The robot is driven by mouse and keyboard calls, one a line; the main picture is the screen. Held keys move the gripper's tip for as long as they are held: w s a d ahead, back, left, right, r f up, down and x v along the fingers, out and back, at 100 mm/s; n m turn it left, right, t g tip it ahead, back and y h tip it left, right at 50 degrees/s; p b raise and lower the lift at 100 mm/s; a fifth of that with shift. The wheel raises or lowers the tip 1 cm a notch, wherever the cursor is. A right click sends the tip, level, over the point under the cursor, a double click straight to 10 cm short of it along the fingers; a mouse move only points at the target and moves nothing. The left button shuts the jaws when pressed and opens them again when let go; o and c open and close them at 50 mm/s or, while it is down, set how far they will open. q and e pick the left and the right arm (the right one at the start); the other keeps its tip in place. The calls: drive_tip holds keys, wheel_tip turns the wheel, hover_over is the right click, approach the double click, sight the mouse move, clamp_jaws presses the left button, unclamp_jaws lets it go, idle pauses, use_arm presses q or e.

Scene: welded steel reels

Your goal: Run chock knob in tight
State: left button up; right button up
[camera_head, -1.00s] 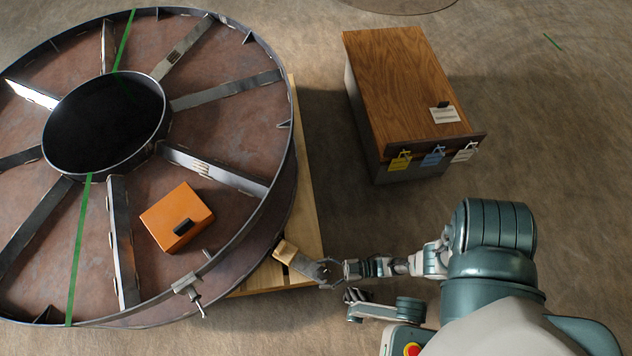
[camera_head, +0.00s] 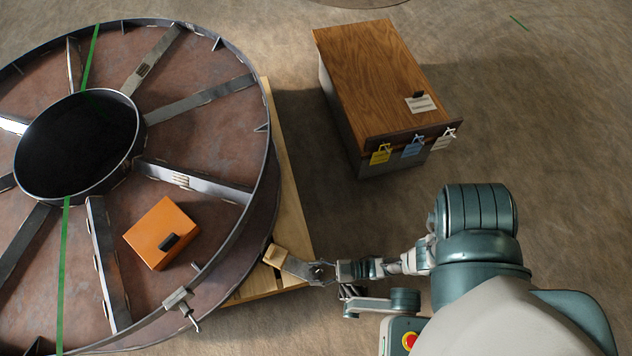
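The chock (camera_head: 274,254) is a pale wooden block against the rim of the big steel reel (camera_head: 262,190), low on its right side. A grey metal piece (camera_head: 298,266) runs from the block to my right gripper. My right gripper (camera_head: 321,272) is at the outer end of this piece, and its fingers overlap it. The fingers are small and dark here, so I cannot tell whether they are closed on it. I cannot make out the knob apart from the fingers.
The reel lies on a wooden pallet (camera_head: 292,215). An orange box (camera_head: 160,232) sits on the reel, and a clamp (camera_head: 180,302) is on its near rim. A wood-topped cabinet (camera_head: 375,75) with several coloured tags stands at the back right. Bare floor lies to its right.

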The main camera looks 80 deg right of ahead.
drive_tip(key=shift+o, duration=0.6)
drive_tip(key=shift+s, duration=0.1)
drive_tip(key=shift+s+d, duration=0.1)
drive_tip(key=shift+s, duration=0.2)
drive_tip(key=s+d, duration=0.1)
drive_tip(key=s, duration=0.5)
drive_tip(key=shift+s+d, duration=0.15)
drive_tip(key=shift+s, duration=0.2)
drive_tip(key=shift+f, duration=0.1)
drive_tip(key=shift+c, duration=0.3)
